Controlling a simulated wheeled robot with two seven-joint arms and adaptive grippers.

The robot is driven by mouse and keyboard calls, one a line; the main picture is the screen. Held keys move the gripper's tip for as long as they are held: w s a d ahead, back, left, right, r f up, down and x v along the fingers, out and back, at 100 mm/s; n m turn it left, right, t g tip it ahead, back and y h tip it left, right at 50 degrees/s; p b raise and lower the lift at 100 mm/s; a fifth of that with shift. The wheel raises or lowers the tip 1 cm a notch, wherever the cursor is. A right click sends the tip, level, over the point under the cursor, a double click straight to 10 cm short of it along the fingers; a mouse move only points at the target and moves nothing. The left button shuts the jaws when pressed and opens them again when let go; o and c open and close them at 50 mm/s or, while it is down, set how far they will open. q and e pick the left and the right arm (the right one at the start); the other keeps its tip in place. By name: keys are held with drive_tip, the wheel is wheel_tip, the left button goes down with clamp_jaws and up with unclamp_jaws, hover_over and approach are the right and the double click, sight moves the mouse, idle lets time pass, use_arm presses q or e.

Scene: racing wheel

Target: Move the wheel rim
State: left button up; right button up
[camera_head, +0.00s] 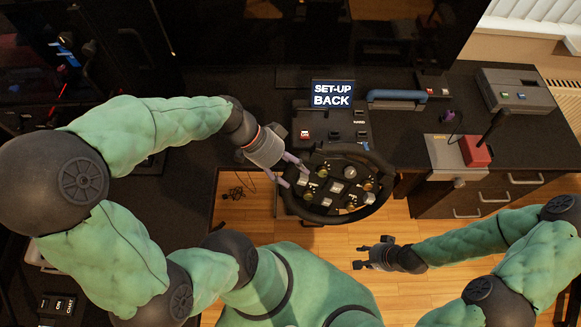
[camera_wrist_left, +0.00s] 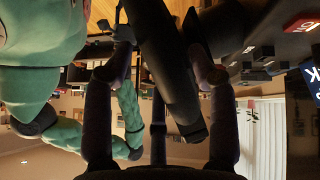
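The wheel rim (camera_head: 372,207) is the dark outer ring of a racing wheel, whose centre carries several knobs and buttons. It stands at the front of the black desk in the head view. My left gripper (camera_head: 285,172) is at the left side of the rim, with its fingers spread. In the left wrist view, a dark bar of the rim (camera_wrist_left: 168,70) runs between the fingers of the left gripper (camera_wrist_left: 163,62), with gaps visible beside it. Firm contact is not clear. My right gripper (camera_head: 370,252) is open and empty, below and right of the wheel, over the floor.
A lit "SET-UP BACK" sign (camera_head: 332,94) and a button box (camera_head: 335,124) stand behind the wheel. A blue handle (camera_head: 397,96) is behind right. Wooden floor (camera_head: 430,285) lies open in front.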

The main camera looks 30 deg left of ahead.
idle(0.3)
use_arm(q)
drive_tip(key=v, duration=1.2)
